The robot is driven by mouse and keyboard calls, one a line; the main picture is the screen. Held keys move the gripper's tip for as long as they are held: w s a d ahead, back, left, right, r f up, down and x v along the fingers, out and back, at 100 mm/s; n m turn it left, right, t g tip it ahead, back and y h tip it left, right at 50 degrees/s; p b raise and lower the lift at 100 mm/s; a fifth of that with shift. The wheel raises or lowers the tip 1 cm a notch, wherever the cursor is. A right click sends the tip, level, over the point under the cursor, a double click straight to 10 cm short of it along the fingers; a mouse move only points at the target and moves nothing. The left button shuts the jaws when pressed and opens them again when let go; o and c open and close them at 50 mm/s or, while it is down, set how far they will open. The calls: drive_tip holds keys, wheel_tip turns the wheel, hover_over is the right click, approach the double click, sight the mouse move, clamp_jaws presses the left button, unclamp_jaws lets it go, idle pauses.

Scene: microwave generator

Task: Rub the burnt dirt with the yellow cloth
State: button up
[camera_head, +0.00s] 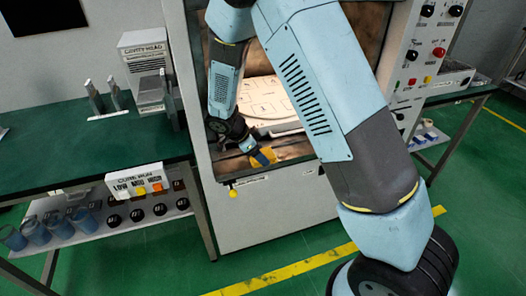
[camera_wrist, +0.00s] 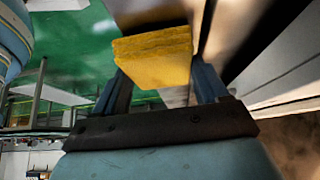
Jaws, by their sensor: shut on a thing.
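The yellow cloth (camera_wrist: 155,55) is a thick folded block between the two blue fingers of my gripper (camera_wrist: 160,85) in the wrist view. My gripper is shut on it. In the head view my gripper (camera_head: 262,157) is inside the lower front of the open microwave cavity (camera_head: 215,165), and a bit of the yellow cloth (camera_head: 260,161) shows at its tip. Brown, scorched-looking marks show on the cavity walls and floor. I cannot tell which mark is the burnt dirt, nor whether the cloth touches a surface.
A pale marked plate (camera_head: 265,97) lies in the cavity behind my gripper. My arm fills much of the opening. A green-topped bench (camera_head: 60,150) stands at left, with a shelf of blue cups and black knobs below. A button panel (camera_head: 425,50) is at right.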

sight(272, 152)
drive_tip(key=shift+f, duration=0.2)
drive_tip(key=shift+d, duration=0.15)
drive_tip(key=shift+w+d+r, duration=0.1)
drive_tip(key=shift+w+d, duration=0.2)
drive_tip(key=shift+d, duration=0.55)
drive_tip(key=shift+w+d+r, duration=0.1)
drive_tip(key=shift+w+d, duration=0.15)
drive_tip(key=shift+d, duration=0.6)
drive_tip(key=shift+w+d+f, duration=0.1)
drive_tip(key=shift+w+d, duration=0.15)
drive_tip(key=shift+d, duration=0.7)
drive_tip(key=shift+w+d+f, duration=0.1)
drive_tip(key=shift+w+d, duration=0.15)
drive_tip(key=shift+d, duration=0.65)
drive_tip(key=shift+s+a, duration=0.35)
drive_tip(key=shift+a, duration=0.9)
drive_tip(key=shift+s+a, duration=0.35)
drive_tip(key=shift+a, duration=0.9)
drive_tip(key=shift+s+a, duration=0.35)
drive_tip(key=shift+a, duration=0.9)
drive_tip(key=shift+r, duration=0.1)
